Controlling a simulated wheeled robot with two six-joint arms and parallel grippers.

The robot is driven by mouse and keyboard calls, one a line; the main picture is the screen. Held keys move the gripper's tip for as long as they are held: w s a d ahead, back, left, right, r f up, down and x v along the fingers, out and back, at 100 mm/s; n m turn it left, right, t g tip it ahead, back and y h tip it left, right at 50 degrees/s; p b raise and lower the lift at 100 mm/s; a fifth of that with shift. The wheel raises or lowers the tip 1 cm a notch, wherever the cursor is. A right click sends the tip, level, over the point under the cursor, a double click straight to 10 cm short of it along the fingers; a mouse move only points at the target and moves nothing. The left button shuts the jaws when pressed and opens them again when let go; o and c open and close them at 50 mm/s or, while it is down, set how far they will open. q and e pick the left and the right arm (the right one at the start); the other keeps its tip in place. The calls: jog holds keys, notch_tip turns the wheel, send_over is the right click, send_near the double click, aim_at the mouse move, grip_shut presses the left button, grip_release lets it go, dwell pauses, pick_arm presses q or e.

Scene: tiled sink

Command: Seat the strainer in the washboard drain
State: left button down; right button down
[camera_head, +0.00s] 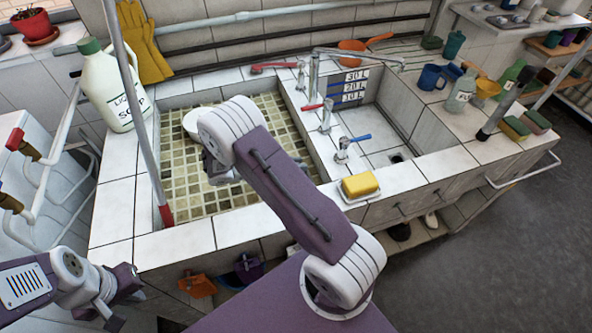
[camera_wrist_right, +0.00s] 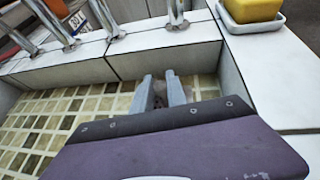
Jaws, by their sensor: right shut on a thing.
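My right gripper (camera_wrist_right: 160,92) is low inside the left basin (camera_head: 178,160), with its fingers closed on a small, dark grey piece, which I take to be the strainer (camera_wrist_right: 160,98). It is mostly hidden between the fingers, and its contact with the basin floor cannot be told. In the head view my right arm covers much of this basin; no drain shows there. A dark drain opening (camera_head: 397,158) shows in the floor of the right basin; I cannot tell if it is the washboard drain. My left gripper (camera_head: 112,310) is outside the counter at lower left; its jaws are unclear.
A white bowl (camera_head: 197,122) is in the left basin. A soap jug (camera_head: 112,90) stands on the left ledge. Taps (camera_head: 326,116) line the divider between basins. A yellow sponge (camera_head: 360,185) sits on the front ledge. A grey pole (camera_head: 137,110) stands at left.

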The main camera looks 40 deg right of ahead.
notch_tip(320, 180, down, 3)
jog(key=shift+r, duration=0.1)
jog(key=shift+w, duration=0.15)
jog(key=c, duration=1.7)
grip_release()
jog(key=shift+c, duration=0.2)
jog(key=o, duration=0.4)
